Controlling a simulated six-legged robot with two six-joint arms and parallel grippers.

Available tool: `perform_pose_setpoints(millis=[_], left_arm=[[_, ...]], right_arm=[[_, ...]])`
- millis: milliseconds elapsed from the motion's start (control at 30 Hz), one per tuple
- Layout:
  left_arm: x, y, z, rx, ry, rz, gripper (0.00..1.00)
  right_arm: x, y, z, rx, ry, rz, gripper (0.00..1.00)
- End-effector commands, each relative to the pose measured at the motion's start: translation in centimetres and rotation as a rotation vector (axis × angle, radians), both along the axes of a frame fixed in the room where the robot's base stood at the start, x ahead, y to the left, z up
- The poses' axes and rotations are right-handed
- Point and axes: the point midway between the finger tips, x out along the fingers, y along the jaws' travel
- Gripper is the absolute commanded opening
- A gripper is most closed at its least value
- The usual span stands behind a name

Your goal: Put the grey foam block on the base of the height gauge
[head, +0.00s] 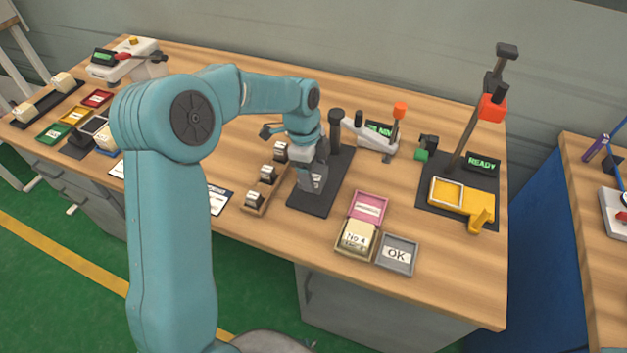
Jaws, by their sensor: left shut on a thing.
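My left gripper (306,170) reaches down over a dark base plate (310,201) with an upright dark post at its back, which looks like the height gauge. The gripper is shut on a small grey block (315,184), which seems to be the grey foam block. The block is at or just above the plate, in front of the post. I cannot tell whether it touches the plate. The fingers and wrist hide part of the block and of the post's foot. My right gripper is not in view.
A rack of small labelled blocks (256,196) stands left of the plate. A pink tray (371,207), a cream No 4 block (357,238) and a grey OK tray (398,270) lie at right. A READY stand with a yellow fixture (477,208) is farther right.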

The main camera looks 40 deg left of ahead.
Motion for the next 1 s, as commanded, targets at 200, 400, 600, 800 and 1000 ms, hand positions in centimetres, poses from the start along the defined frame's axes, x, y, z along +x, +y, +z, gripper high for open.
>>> perform_pose_setpoints(millis=[200, 400, 600, 800, 1000], left_arm=[[0.0, -0.2, -3.4, 0.000, 0.003, -0.001, 0.36], [0.0, -0.2, -3.8, 0.000, 0.001, -0.001, 0.36], [0.0, -0.2, -4.2, 0.000, 0.001, -0.001, 0.36], [0.0, -0.2, -4.2, 0.000, 0.001, -0.001, 0.91], [0.0, -0.2, -4.1, 0.000, 0.001, -0.001, 0.91]], right_arm=[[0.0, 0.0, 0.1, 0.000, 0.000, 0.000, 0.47], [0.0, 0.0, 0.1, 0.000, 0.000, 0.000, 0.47], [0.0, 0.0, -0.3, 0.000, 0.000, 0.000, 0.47], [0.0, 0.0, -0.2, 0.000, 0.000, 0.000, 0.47], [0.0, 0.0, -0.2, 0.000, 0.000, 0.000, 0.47]])
